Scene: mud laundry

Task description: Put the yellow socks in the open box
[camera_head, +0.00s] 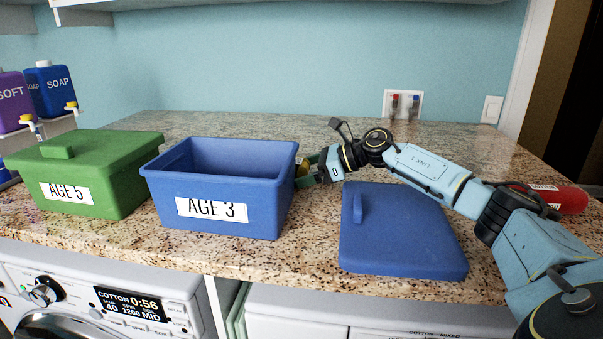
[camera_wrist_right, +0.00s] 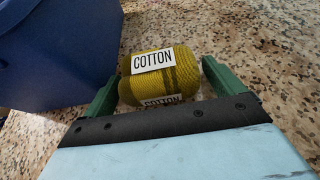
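The yellow socks are a rolled mustard-yellow bundle (camera_wrist_right: 155,80) with white "COTTON" labels. In the right wrist view the bundle sits between the two green fingers of my right gripper (camera_wrist_right: 160,80), with a sliver of gap at the right finger, so the gripper looks open around it. In the head view my right gripper (camera_head: 308,170) is low over the counter, just right of the open blue "AGE 3" box (camera_head: 235,189). Only a bit of the yellow socks (camera_head: 302,169) shows there. The box has no lid on, and its floor is hidden. My left gripper is not in view.
The blue lid (camera_head: 405,235) lies flat on the counter right of the box, under my right arm. A closed green "AGE 5" box (camera_head: 95,170) stands at the left. A red bottle (camera_head: 560,198) lies at the far right. The counter (camera_head: 215,122) behind the boxes is clear.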

